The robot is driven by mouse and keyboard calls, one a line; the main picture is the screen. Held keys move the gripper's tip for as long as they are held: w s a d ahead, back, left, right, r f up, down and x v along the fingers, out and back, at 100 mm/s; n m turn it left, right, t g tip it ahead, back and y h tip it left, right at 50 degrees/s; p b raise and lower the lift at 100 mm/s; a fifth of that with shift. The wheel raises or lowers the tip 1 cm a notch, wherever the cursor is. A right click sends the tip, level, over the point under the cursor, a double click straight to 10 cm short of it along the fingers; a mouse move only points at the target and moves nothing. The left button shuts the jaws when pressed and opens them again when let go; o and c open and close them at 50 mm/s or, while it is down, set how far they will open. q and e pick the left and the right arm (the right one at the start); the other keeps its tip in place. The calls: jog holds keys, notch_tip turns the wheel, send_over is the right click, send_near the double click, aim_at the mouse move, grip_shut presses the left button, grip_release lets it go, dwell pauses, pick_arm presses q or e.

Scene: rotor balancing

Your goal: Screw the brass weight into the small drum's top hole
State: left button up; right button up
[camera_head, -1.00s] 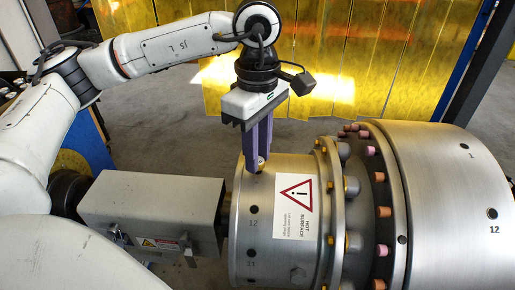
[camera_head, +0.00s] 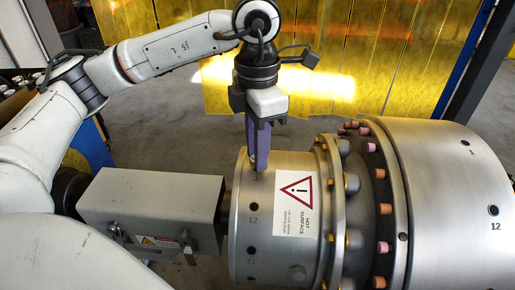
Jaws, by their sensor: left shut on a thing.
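The small drum (camera_head: 272,248) lies on its side in the middle of the view, with dark holes along its near rim. My left gripper (camera_head: 259,168) points straight down at the drum's top, its purple fingers together and their tips at the drum's upper surface. It is shut on the brass weight, which the fingers hide now. The top hole is hidden under the fingertips, so I cannot tell how deep the weight sits. My right gripper is not in view.
The large drum (camera_head: 465,215) adjoins on the right, behind a flange with pink and orange plugs. A grey box with a warning label (camera_head: 150,215) stands left of the small drum. Yellow strip curtains (camera_head: 400,70) hang behind. The floor behind the drums is open.

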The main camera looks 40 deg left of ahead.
pick_arm(q)
jog(key=n, duration=0.7)
jog(key=n+p, duration=0.1)
jog(key=n, duration=0.2)
jog(key=shift+r, duration=0.1)
jog(key=n, duration=0.4)
jog(key=shift+n+p, duration=0.3)
jog(key=shift+n, duration=0.1)
jog(key=n, duration=0.3)
jog(key=shift+p, duration=0.3)
jog(key=n+p, duration=0.1)
jog(key=n, duration=0.3)
jog(key=shift+n, duration=0.3)
jog(key=n, duration=0.3)
